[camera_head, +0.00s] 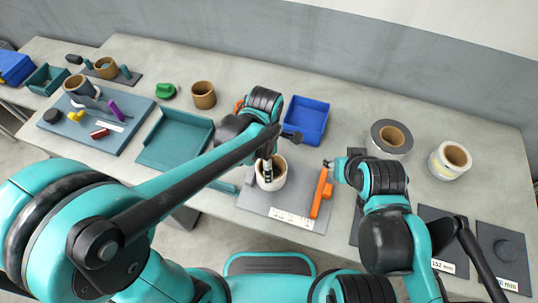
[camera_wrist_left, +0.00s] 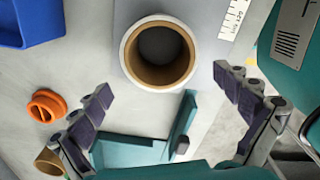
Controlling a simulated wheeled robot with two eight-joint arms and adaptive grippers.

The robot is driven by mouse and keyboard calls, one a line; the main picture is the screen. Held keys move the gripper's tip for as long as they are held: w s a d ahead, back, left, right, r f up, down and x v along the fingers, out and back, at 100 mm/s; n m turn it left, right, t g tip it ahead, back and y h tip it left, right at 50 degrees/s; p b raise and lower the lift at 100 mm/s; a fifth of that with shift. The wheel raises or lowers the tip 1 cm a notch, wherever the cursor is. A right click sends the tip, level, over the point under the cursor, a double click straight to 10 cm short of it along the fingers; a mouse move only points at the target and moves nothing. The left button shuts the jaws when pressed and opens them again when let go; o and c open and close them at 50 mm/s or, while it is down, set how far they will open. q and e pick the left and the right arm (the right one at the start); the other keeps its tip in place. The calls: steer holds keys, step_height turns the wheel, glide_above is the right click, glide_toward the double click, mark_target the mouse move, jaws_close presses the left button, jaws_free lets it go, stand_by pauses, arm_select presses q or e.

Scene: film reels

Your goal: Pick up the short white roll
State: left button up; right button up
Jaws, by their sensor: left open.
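The short white roll (camera_head: 276,184) with a brown core stands upright on a grey mat (camera_head: 250,206) near the front of the table. In the left wrist view the roll (camera_wrist_left: 133,72) shows from above, its round opening facing the camera. My left gripper (camera_head: 267,172) is over the roll and hides part of its opening. In the left wrist view its fingers (camera_wrist_left: 165,95) are spread wide and empty, with the roll ahead of the fingertips. My right gripper (camera_head: 331,164) is near the orange tool, right of the roll; its fingers are too small to read.
An orange tool (camera_head: 321,194) and a white ruler strip (camera_head: 290,217) lie on the mat right of and in front of the roll. A blue bin (camera_head: 306,120) stands behind. A teal tray (camera_head: 173,142) is left. A grey reel (camera_head: 391,139) and a taller white roll (camera_head: 449,160) stand right.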

arm_select(q)
steer(key=f, duration=0.1)
steer(key=f+b, duration=0.1)
steer(key=shift+s+d+f+n, duration=0.1)
steer(key=shift+d+f+n, duration=0.2)
steer(key=f+b, duration=0.1)
steer(key=f, duration=0.2)
steer(key=f+b, duration=0.1)
steer(key=f, duration=0.1)
steer(key=shift+d+f+b, duration=0.25)
steer(key=shift+d+b, duration=0.05)
steer(key=shift+r, duration=0.1)
steer(key=c, duration=1.4)
